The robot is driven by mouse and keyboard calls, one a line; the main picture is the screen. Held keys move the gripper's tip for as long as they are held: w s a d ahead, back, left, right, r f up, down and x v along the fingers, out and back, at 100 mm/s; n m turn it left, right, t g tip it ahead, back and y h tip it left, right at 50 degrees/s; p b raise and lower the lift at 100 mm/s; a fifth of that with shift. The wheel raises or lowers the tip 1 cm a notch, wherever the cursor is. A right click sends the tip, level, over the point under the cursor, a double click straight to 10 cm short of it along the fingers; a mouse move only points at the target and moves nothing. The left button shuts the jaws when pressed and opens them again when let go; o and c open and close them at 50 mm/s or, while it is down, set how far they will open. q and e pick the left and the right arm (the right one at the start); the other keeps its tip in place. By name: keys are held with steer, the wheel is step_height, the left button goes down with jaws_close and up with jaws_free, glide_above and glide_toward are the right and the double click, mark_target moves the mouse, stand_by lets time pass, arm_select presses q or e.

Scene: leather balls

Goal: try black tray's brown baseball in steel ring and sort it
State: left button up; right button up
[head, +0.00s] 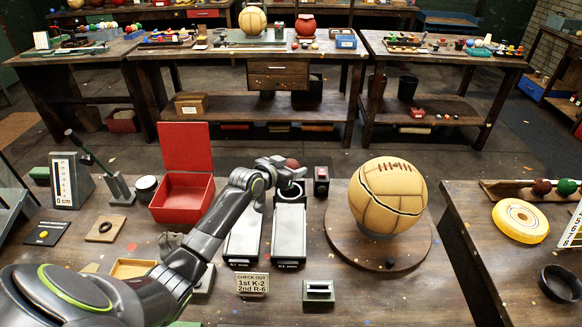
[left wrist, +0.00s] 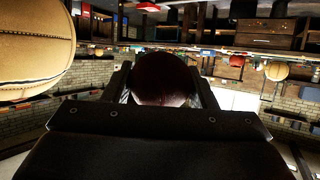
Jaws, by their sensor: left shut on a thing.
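My left gripper (head: 285,171) is shut on a dark brown ball (head: 293,163) and holds it just above a round steel ring (head: 292,191). The ball stands above the ring's opening; I cannot tell whether they touch. In the left wrist view the ball (left wrist: 165,78) sits between the two fingers, dark and shaded. Which one is the task's black tray is unclear. My right gripper is not in view.
A big tan ball (head: 390,195) with a dark seam gap stands on a round wooden turntable at the right. An open red box (head: 182,197) is behind my left arm. A sign (head: 252,284) and a small green block (head: 318,292) stand near the front.

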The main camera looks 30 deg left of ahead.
mark_target(291, 161)
arm_select(q)
step_height(291, 161, down, 6)
steer(key=b, duration=0.5)
steer(key=o, duration=1.1)
steer(key=shift+f, duration=0.1)
step_height(291, 161, up, 9)
steer(key=p, duration=0.8)
